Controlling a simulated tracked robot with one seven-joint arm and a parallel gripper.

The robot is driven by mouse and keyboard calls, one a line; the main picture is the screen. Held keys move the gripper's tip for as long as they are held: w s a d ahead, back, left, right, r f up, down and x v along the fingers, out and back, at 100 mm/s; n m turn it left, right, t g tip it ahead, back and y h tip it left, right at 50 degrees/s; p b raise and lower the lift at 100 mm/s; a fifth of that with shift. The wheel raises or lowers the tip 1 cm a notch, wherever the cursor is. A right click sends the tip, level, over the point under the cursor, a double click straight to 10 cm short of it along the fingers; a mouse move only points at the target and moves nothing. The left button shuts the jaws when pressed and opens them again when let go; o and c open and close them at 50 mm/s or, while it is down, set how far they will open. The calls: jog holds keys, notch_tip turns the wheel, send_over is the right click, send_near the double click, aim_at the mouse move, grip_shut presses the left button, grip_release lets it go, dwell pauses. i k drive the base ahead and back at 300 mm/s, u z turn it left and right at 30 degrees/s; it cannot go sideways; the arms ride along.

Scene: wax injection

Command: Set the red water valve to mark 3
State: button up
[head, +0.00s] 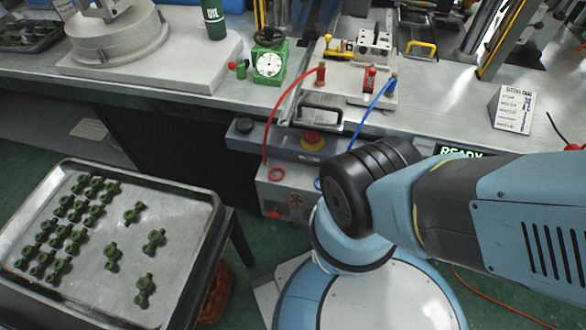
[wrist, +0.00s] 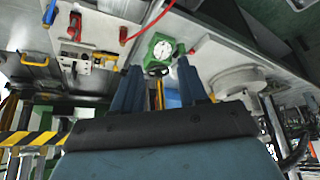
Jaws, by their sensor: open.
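A small red upright part (head: 370,79), perhaps the water valve, stands on the pale plate between the red and blue hose fittings; it shows in the wrist view (wrist: 74,27). A red fitting (head: 321,73) with a red hose is left of it, also in the wrist view (wrist: 123,36). I cannot tell which red part is the valve, and no marks are readable. My gripper (wrist: 160,84) is open and empty, its fingers apart from everything, with the green dial box (wrist: 160,50) beyond them. The head view does not show my fingers.
The green dial box (head: 268,65) stands left of the plate, with small red and green knobs beside it. A metal handle (head: 320,112) and an emergency stop (head: 312,139) sit at the bench front. A tray (head: 185,205) of green parts is lower left. A card (head: 513,109) stands right.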

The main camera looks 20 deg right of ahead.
aim_at(273, 214)
jog(key=z, duration=0.65)
jog(key=k, duration=1.15)
jog(key=u, duration=0.6)
